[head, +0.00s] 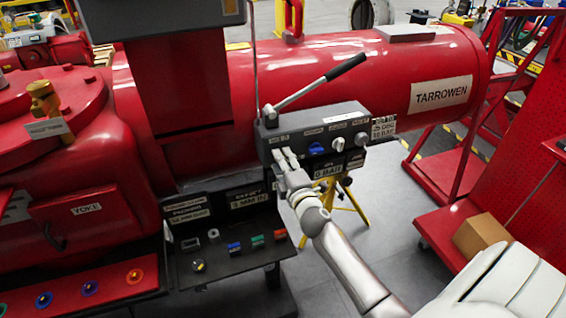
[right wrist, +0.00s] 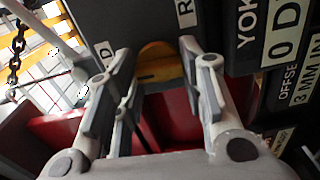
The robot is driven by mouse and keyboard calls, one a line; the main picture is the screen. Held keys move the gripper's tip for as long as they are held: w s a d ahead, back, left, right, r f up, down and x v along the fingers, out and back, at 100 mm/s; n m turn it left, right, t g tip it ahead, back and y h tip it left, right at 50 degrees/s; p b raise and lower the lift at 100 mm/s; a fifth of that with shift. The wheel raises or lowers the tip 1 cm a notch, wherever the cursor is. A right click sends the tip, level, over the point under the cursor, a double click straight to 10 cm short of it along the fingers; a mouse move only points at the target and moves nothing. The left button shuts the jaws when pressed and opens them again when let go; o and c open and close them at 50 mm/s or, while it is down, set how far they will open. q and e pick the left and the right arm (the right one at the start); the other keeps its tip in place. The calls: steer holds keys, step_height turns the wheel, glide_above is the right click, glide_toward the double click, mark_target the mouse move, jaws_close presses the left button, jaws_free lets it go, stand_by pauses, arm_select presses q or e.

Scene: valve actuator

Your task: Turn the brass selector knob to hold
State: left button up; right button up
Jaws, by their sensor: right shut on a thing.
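The brass selector knob (right wrist: 158,64) shows yellow between the fingers in the right wrist view, on the dark face of the control box. My right gripper (head: 287,158) reaches the left end of the grey control box (head: 300,128) and is shut on the knob. In the right wrist view my right gripper's fingers (right wrist: 155,85) stand on both sides of it. The gripper hides the knob in the head view. Labels beside it are cut off, showing only a D and an R, so its setting cannot be read. My left gripper is not in view.
A blue knob (head: 315,148), a white knob (head: 337,144) and a grey knob (head: 362,138) sit to the right on the box. A black-handled lever (head: 318,88) rises above it. A lower panel with coloured buttons (head: 235,247) juts out at left. A red rack (head: 500,190) stands at right.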

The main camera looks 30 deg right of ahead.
steer(key=o, duration=1)
steer(key=v, duration=1.2)
steer(key=shift+f, duration=0.1)
